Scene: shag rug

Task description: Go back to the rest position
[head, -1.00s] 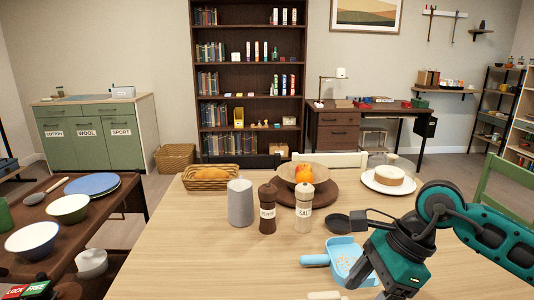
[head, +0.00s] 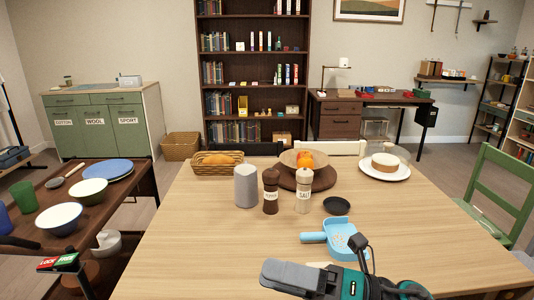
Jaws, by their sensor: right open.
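My right gripper (head: 285,278) shows at the bottom of the head view, at the near side of the wooden table (head: 220,240). It points left and its jaws are open, with nothing seen between them. The teal wrist behind it is partly cut off by the bottom edge of the picture. A light blue dustpan (head: 345,240) with small crumbs in it lies on the table just beyond my gripper, apart from it. My left gripper is not in view.
A grey cylinder (head: 246,186), pepper mill (head: 270,192), salt mill (head: 303,192) and small black dish (head: 337,206) stand mid-table. A fruit bowl (head: 293,160), basket (head: 208,168) and cake plate (head: 402,171) stand farther back. A green chair (head: 490,208) is at right; the table's left front is clear.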

